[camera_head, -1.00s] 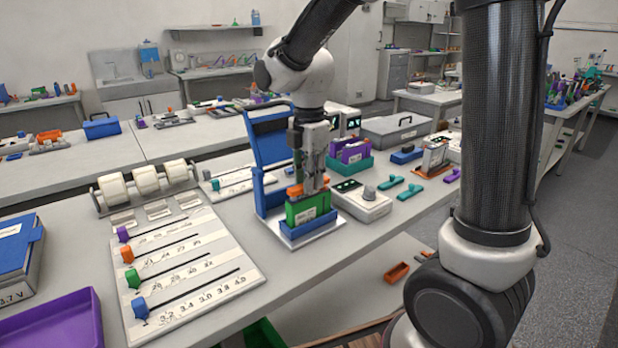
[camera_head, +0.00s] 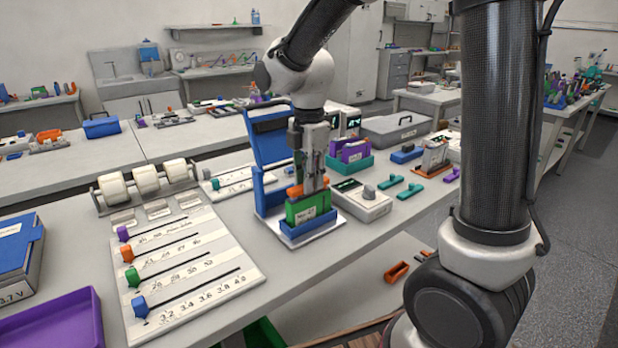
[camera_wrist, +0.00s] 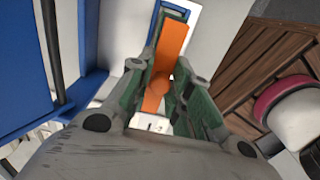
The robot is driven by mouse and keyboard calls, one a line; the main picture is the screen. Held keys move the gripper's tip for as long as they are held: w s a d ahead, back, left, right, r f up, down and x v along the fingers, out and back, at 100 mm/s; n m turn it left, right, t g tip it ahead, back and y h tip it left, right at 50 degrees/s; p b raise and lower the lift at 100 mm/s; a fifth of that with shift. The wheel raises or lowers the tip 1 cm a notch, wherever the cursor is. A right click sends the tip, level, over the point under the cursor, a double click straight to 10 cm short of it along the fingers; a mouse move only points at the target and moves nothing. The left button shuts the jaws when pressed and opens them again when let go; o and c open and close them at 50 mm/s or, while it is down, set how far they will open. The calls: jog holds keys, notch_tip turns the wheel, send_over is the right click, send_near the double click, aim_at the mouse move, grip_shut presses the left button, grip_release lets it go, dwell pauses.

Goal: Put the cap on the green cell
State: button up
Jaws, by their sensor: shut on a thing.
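The green cell (camera_head: 310,208) stands upright in a blue holder (camera_head: 310,232) on the bench and has a white label on its front. The orange cap (camera_head: 294,191) lies along the top of the green cell, with no clear gap between them. My gripper (camera_head: 313,188) points down over the cap and is shut on it. In the wrist view, the cap (camera_wrist: 175,42) is a long orange bar with a round knob, between the fingers of my gripper (camera_wrist: 166,82). The fingers hide part of the cap, so I cannot tell whether it is fully seated.
A blue upright panel (camera_head: 270,142) stands just behind the holder. A white box with a knob (camera_head: 362,203) sits close on the right, near a teal holder with purple cells (camera_head: 350,165). A slider board (camera_head: 188,268) lies to the left. The bench's front edge is close.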

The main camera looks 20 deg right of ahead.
jog(key=shift+f, duration=0.45)
dwell(0.6)
jog(key=o, duration=1.3)
jog(key=shift+o, duration=0.2)
jog(key=shift+r, duration=3.5)
grip_shut()
